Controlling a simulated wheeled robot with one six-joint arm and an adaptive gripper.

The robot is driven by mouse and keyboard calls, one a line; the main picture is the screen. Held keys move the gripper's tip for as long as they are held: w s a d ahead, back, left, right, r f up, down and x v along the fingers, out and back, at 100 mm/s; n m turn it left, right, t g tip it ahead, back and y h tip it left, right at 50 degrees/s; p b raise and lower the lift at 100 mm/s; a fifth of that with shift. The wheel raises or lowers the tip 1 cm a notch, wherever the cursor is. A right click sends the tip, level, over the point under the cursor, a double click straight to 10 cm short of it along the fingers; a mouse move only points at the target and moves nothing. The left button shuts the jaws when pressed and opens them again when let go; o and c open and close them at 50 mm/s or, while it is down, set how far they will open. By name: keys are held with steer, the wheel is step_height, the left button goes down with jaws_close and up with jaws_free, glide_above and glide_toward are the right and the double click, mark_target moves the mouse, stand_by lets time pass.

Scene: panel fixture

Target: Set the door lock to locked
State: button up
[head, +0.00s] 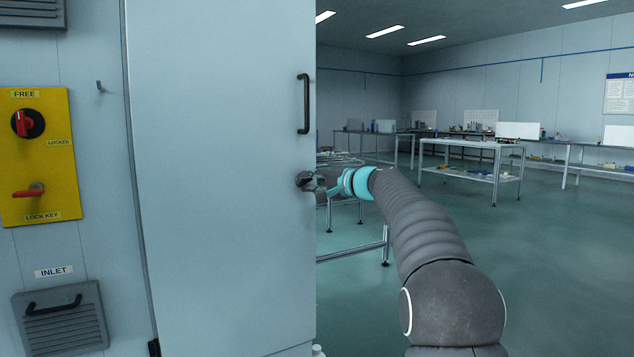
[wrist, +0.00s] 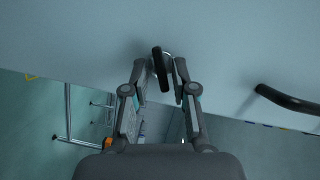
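The pale blue door (head: 220,150) fills the middle of the head view, with a dark lock knob (head: 303,179) near its right edge. The wrist view shows it as a dark, upright lever (wrist: 160,68) on the door face. My gripper (head: 318,183) is at this knob. In the wrist view its two fingers (wrist: 160,76) are apart, one on each side of the lever, with narrow gaps; contact is hard to tell. A yellow panel (head: 45,165) at left carries a red rotary switch (head: 25,123), upright below FREE, with LOCKED at lower right. A red lock key (head: 28,191) lies sideways below.
A black door handle (head: 303,104) stands above the knob; it also shows in the wrist view (wrist: 285,98). A hook (head: 99,87) and an inlet cover (head: 60,318) are on the left wall. Workbenches (head: 470,160) stand far behind; the floor at right is clear.

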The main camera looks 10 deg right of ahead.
steer(key=shift+s+d, duration=0.1)
steer(key=v, duration=1.1)
steer(key=shift+s+d, duration=0.15)
steer(key=shift+s, duration=0.15)
